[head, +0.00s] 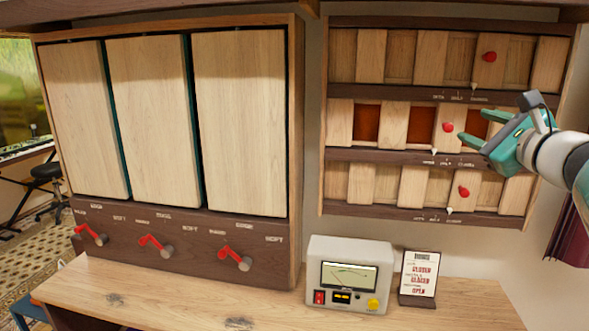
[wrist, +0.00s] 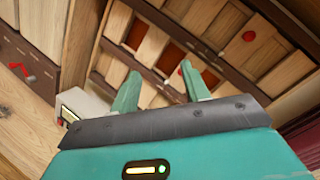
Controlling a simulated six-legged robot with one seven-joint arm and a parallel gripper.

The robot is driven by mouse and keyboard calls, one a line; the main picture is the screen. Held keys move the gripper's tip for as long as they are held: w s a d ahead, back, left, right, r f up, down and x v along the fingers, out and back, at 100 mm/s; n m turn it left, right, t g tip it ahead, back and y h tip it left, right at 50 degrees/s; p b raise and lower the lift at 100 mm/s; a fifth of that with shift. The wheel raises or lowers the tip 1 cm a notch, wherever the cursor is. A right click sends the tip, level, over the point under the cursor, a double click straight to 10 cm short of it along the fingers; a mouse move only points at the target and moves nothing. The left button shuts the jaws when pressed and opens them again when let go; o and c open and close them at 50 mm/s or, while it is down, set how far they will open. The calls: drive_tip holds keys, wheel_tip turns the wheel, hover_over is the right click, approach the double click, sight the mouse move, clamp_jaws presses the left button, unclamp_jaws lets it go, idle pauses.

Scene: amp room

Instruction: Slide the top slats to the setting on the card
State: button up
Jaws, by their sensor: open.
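The slat unit (head: 323,150) on the right wall has three rows of pale wooden slats. The top slats (head: 400,55) show darker wood between them; their red knob (head: 489,57) is right of centre, with a white pointer below near the right-hand label. That knob also shows in the wrist view (wrist: 249,36). The middle row's red knob (head: 447,127) sits beside orange gaps. The card (head: 419,275) stands on the desk; I read "CLOSED", "CLOSED", "OPEN", its smaller words unclear. My gripper (head: 483,130) is open and empty, before the middle row, right of its knob and below the top knob.
The bottom row's red knob (head: 463,191) is below my gripper. A meter box (head: 349,275) stands left of the card on the wooden desk (head: 200,290). A cabinet with three large panels (head: 155,120) and red levers (head: 152,242) fills the left.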

drive_tip(key=s+a+f+n+g+y, duration=0.1)
drive_tip(key=s+a+f+n+g, duration=0.3)
drive_tip(key=a+f+n, duration=0.45)
drive_tip(key=s+a+f+n+g+y, duration=0.1)
drive_tip(key=s+a+f+n+g, duration=0.35)
drive_tip(key=a+f, duration=0.55)
drive_tip(key=s+a+f+n+g+h, duration=0.3)
drive_tip(key=s+f+n+g+h, duration=0.1)
drive_tip(key=s+f+n, duration=0.8)
wheel_tip(320, 180, down, 2)
drive_tip(key=shift+s+a+n, duration=0.2)
drive_tip(key=shift+s+n, duration=0.1)
drive_tip(key=shift+s, duration=0.25)
